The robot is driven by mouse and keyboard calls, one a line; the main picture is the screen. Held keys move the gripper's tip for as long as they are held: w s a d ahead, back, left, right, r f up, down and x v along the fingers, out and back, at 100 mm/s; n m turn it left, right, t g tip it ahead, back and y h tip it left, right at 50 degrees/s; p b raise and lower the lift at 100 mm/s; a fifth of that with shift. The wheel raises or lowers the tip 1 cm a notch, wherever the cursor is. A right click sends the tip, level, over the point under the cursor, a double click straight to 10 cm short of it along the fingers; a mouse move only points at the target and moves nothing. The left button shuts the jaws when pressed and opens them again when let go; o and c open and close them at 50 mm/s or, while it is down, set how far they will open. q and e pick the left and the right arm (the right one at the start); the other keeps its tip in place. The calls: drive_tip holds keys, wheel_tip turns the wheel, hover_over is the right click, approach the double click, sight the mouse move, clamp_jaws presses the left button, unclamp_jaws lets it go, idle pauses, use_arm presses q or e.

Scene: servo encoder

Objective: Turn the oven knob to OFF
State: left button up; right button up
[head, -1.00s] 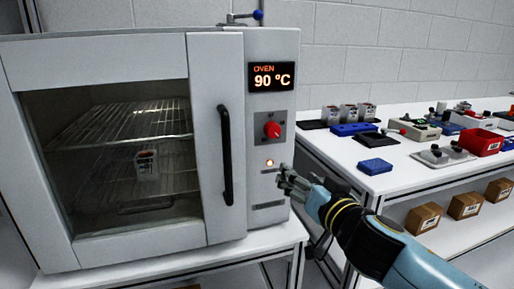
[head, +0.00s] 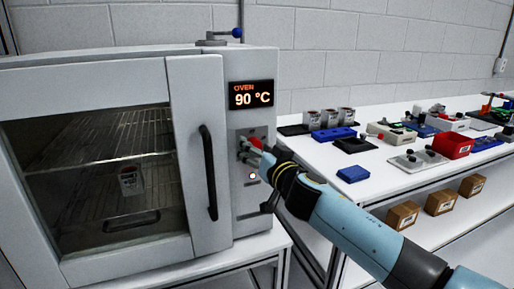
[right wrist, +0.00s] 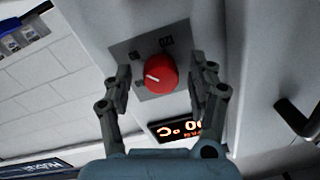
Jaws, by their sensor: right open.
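The red oven knob (head: 255,143) sits on a grey plate on the oven's front panel, below the display (head: 251,95) reading "OVEN 90 °C". My right gripper (head: 246,150) is at the knob and partly covers it in the head view. In the right wrist view the knob (right wrist: 161,73) lies between the two open fingers (right wrist: 163,80), with a gap on each side. A white pointer mark shows on the knob; the dial's small lettering is only partly legible. The oven door (head: 183,125) is closed. My left gripper is not in view.
A lit indicator (head: 253,176) is below the knob. The black door handle (head: 208,172) stands out left of the panel. A white table (head: 325,168) at the right holds a blue block (head: 352,174), a red bin (head: 453,145) and other items.

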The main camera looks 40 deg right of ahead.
drive_tip(key=c, duration=1.1)
drive_tip(key=shift+c, duration=0.2)
drive_tip(key=shift+n, duration=0.4)
drive_tip(key=shift+r+n+g+h+p, duration=0.2)
drive_tip(key=shift+n+p, duration=0.35)
drive_tip(key=shift+n, duration=3.8)
drive_tip(key=shift+f+n+g+h+p, duration=0.15)
drive_tip(key=shift+n+h+p, duration=0.3)
drive_tip(key=shift+n, duration=3.85)
drive_tip(key=shift+r+n+g+h+p, duration=0.15)
drive_tip(key=shift+n+p, duration=0.45)
drive_tip(key=shift+n, duration=3.75)
drive_tip(key=shift+f, duration=0.1)
